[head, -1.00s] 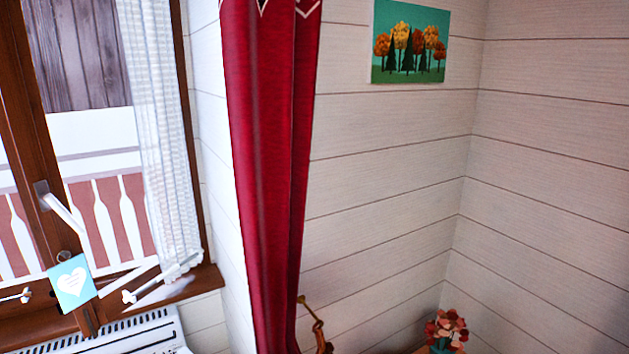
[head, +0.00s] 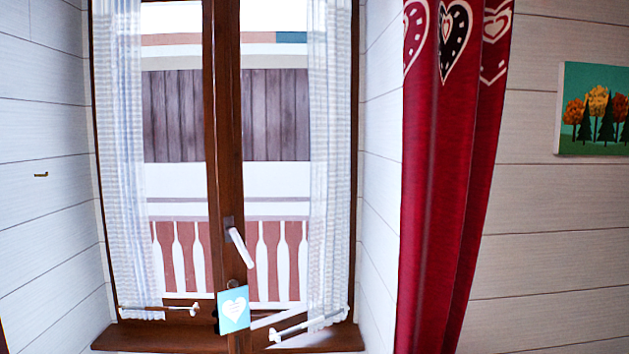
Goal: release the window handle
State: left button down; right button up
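The window handle (head: 241,248) is a pale lever on a dark plate on the brown middle post of the window (head: 228,130). It points down and slightly to the right. Nothing is touching it. A turquoise tag with a white heart (head: 233,310) hangs from a knob just below the handle. The window looks closed. Neither of my grippers shows in the head view.
White lace curtains (head: 329,170) hang on both sides of the window. A wooden sill (head: 180,338) runs beneath. A red curtain with hearts (head: 448,190) hangs to the right, and a tree picture (head: 595,110) is on the right wall.

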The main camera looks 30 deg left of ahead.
aim_at(231, 231)
jog(key=u, duration=1.3)
